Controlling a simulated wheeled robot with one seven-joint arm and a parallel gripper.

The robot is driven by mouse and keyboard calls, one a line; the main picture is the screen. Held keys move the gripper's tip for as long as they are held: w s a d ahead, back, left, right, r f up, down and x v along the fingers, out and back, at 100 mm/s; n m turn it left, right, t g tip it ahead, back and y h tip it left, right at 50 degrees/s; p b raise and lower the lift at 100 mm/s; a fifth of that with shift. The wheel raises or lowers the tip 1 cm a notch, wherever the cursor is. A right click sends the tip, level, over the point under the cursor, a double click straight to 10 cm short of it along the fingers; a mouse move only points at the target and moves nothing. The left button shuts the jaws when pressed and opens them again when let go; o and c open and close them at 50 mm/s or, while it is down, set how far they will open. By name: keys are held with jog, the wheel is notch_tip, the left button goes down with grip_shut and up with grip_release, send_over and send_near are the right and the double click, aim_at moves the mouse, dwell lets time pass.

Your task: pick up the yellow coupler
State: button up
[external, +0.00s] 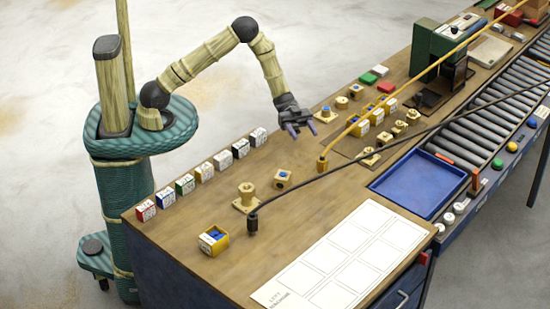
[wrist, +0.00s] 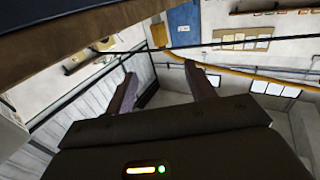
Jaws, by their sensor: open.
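The yellow coupler (external: 322,163) is the short upright fitting at the lower end of a yellow hose (external: 350,124), near the middle of the bench in the external view. My gripper (external: 304,132) is above the bench, up and to the left of the coupler and apart from it. Its two fingers are spread with nothing between them. In the wrist view my gripper (wrist: 160,72) also shows open and empty.
A black hose ends in a black fitting (external: 252,224) nearer the front. A row of small labelled boxes (external: 203,174) lines the left edge. A blue tray (external: 418,184) lies right. Bare wood surrounds the front parts.

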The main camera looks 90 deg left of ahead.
jog(key=p, duration=0.2)
send_near(322, 162)
jog(key=d, duration=0.1)
jog(key=w+d+f, duration=0.1)
jog(key=d, duration=0.1)
jog(key=shift+w+d+f, duration=0.2)
dwell(0.3)
jog(key=shift+p+x, duration=0.4)
jog(key=shift+x, duration=2.15)
jog(key=shift+r, duration=0.1)
jog(key=c, duration=1.1)
